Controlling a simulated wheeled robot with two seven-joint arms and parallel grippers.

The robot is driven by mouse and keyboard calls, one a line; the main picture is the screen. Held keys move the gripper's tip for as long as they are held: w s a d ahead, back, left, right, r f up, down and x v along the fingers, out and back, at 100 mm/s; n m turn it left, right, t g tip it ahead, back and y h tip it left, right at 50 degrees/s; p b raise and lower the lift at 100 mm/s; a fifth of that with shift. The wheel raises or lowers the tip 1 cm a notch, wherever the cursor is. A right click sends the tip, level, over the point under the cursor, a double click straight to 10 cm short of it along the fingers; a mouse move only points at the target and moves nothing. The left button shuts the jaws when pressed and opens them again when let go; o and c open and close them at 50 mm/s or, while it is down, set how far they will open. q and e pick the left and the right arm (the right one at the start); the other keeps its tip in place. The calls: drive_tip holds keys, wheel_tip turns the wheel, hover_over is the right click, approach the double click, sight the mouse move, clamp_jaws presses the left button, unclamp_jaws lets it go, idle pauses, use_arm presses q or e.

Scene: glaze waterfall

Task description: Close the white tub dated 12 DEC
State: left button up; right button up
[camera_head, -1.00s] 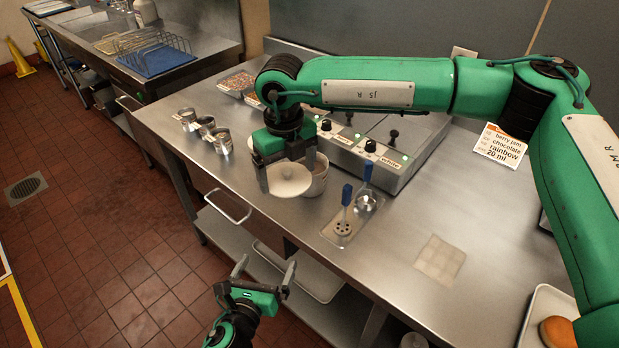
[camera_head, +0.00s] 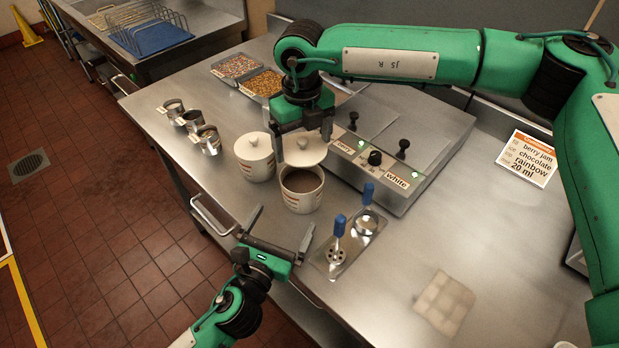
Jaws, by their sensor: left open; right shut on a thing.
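Two white tubs stand side by side on the steel counter. One tub (camera_head: 254,166) has its knobbed lid (camera_head: 253,145) on. The other tub (camera_head: 303,204) is open, with brown contents showing. Both have small printed marks, but I cannot read a 12 DEC date on either. My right gripper (camera_head: 303,142) is shut on a loose white lid (camera_head: 306,155), just above and behind the open tub's rim in the picture. I cannot tell whether the lid touches the rim. My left gripper (camera_head: 282,222) is open and empty, near the counter's front edge, below the tubs in the picture.
A tray (camera_head: 343,262) with blue-handled tools lies right of the open tub. A control unit (camera_head: 410,150) with levers stands behind. Small metal cups (camera_head: 191,121) are at left, sprinkle trays (camera_head: 237,67) at back. An order card (camera_head: 528,158) stands at right.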

sight(308, 172)
use_arm(q)
drive_tip(key=shift+s+a+r, duration=0.2)
drive_tip(key=shift+s+r, duration=0.05)
drive_tip(key=shift+s, duration=0.2)
use_arm(e)
drive_tip(key=shift+s+a+r, duration=0.3)
drive_tip(key=shift+s+r, duration=0.05)
drive_tip(key=shift+s, duration=0.2)
use_arm(q)
drive_tip(key=shift+w+d+f, duration=0.1)
drive_tip(key=shift+w+d, duration=0.05)
drive_tip(key=shift+w, duration=0.2)
use_arm(e)
drive_tip(key=shift+w+d+f, duration=0.1)
drive_tip(key=shift+w+f, duration=0.05)
drive_tip(key=shift+w, duration=0.05)
use_arm(q)
drive_tip(key=x, duration=1.1)
drive_tip(key=shift+w+d, duration=0.15)
drive_tip(key=shift+w, duration=0.1)
drive_tip(key=shift+c, duration=0.4)
drive_tip(key=c, duration=1.2)
use_arm(e)
drive_tip(key=shift+f, duration=2.45)
drive_tip(key=shift+f, duration=0.1)
drive_tip(key=shift+f, duration=0.8)
drive_tip(key=shift+f, duration=0.6)
